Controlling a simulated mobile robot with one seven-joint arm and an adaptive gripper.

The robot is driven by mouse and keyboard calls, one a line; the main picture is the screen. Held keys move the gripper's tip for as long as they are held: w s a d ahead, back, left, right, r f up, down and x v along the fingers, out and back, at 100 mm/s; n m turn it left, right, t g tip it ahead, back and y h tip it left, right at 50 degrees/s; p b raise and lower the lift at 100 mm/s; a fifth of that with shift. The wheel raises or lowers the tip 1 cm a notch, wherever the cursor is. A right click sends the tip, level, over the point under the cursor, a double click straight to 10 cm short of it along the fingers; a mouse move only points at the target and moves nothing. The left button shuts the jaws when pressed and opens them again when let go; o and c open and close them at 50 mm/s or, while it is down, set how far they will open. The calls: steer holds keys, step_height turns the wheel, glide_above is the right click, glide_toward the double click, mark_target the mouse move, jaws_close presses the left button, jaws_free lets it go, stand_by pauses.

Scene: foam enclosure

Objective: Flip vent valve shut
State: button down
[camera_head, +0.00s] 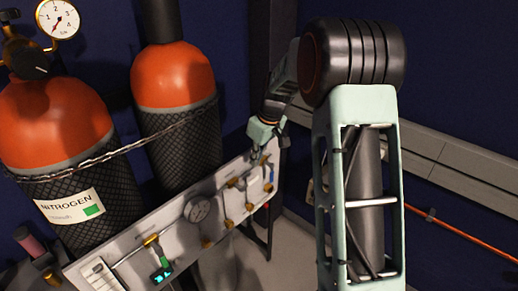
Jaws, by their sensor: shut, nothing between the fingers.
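A grey valve panel (185,232) runs diagonally from lower left to upper right. Small brass valves and fittings sit on its right half, including a brass fitting (232,183). A small blue handle (268,187) shows near the panel's right end. I cannot tell which part is the vent valve, as the labels are too small to read. My gripper (256,155) is shut and empty, pointing down at the upper right end of the panel. It overlaps the panel's top edge in the picture; whether it touches anything there is unclear.
Two orange-topped cylinders stand behind the panel: a nitrogen cylinder (50,118) at left and another (176,76) right of it. A chain (120,150) crosses them. An orange pipe (465,235) runs at right.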

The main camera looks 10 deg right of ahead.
steer(key=x, duration=0.4)
steer(key=s+x, duration=0.1)
steer(key=shift+w+d+f, duration=0.15)
steer(key=shift+d+f, duration=0.15)
steer(key=shift+f, duration=0.25)
